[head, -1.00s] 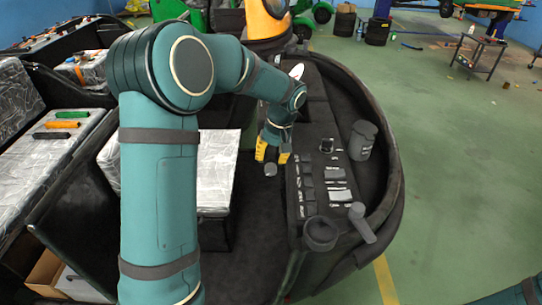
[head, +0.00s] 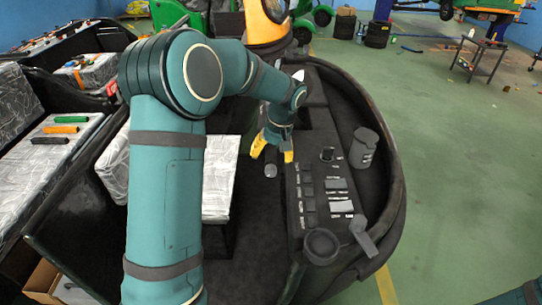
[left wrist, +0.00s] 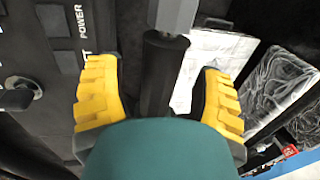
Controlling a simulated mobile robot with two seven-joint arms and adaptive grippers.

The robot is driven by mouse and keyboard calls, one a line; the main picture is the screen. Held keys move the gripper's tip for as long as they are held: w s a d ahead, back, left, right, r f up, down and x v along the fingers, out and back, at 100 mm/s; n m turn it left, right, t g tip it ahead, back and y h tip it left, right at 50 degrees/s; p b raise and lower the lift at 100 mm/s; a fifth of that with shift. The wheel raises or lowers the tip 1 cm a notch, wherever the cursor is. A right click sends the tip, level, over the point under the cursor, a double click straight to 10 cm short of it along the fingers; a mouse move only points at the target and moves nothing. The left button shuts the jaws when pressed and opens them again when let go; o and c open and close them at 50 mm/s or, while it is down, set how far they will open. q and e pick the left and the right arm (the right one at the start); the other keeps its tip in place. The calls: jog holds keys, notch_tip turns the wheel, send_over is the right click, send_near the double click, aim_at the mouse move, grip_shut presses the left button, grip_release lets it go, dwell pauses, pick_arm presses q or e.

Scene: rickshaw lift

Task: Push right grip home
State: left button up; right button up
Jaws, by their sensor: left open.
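My left gripper (head: 273,154) is open above the dark floor beside the vehicle's console. In the left wrist view its yellow fingers (left wrist: 158,82) stand wide on either side of a black cylinder (left wrist: 160,75), with space on both sides. The cylinder looks like the right grip, on a bar with a pale grey end (left wrist: 173,15). How far the grip sits along the bar cannot be told. In the head view a small grey rounded end (head: 271,171) shows just below the fingers. My right gripper is out of view.
The console (head: 310,205) with switches and labels is close to the right of the gripper. A grey cup (head: 363,148) stands beyond it. A white patterned seat (head: 219,180) is to the left. Green, orange and black grips (head: 50,141) lie on another seat.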

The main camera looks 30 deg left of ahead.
pick_arm(q)
notch_tip(320, 180, up, 11)
jog(key=w+d, duration=0.1)
jog(key=shift+d, duration=0.4)
dwell(0.3)
